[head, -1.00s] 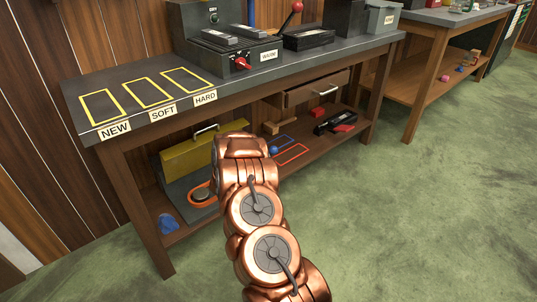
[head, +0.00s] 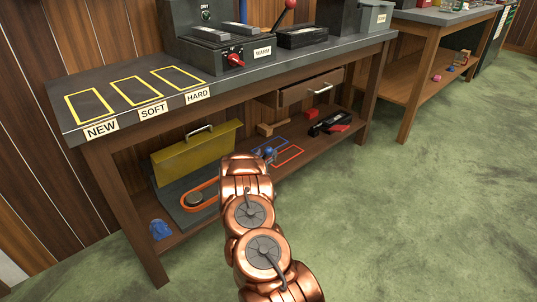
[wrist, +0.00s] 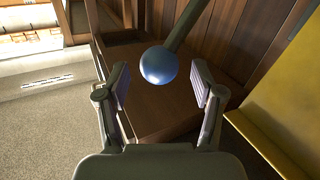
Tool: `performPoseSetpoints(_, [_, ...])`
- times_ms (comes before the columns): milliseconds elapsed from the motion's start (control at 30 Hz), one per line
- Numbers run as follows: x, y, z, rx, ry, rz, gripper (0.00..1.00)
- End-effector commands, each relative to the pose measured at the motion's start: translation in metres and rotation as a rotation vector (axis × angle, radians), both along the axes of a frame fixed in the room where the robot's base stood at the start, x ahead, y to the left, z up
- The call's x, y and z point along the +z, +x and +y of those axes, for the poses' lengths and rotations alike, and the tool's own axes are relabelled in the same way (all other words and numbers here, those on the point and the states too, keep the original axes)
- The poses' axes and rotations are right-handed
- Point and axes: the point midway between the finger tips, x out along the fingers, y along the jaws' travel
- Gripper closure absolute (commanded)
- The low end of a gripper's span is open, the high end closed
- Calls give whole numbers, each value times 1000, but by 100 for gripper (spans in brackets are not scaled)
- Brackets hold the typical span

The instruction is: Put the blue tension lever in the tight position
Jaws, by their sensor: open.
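The blue tension lever shows in the wrist view as a round blue knob (wrist: 158,65) on a dark rod slanting to the upper right. My gripper (wrist: 162,88) is open, with one finger on each side of the knob; nothing is held. Whether a finger touches the knob cannot be told. In the head view a small blue knob (head: 269,152) shows just right of my arm's end, over the lower shelf. My arm hides the lever's base, and my fingers are not clear there. An orange belt (head: 186,205) runs on a grey base, partly behind my arm.
A yellow guard (head: 190,158) with a handle stands behind the belt; it is at the right in the wrist view (wrist: 285,105). The workbench top (head: 75,78) and open drawer (head: 305,91) overhang the shelf. A blue part (head: 160,229) lies at the shelf's left end.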

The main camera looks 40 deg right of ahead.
Motion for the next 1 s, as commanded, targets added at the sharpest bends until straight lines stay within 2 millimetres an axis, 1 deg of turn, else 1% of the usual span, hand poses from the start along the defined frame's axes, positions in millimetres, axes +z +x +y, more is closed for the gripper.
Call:
performPoseSetpoints(33, [-2,2,-6,-2,-2,-2,33])
performPoseSetpoints(200, [-2,8,-20,-2,0,0,33])
performPoseSetpoints(333, [-1,10,-23,-1,0,1,33])
performPoseSetpoints(533, [-1,10,-23,-1,0,1,33])
performPoseSetpoints(567, [-1,10,-23,-1,0,1,35])
performPoseSetpoints(1000, [-1,10,-23,-1,0,1,81])
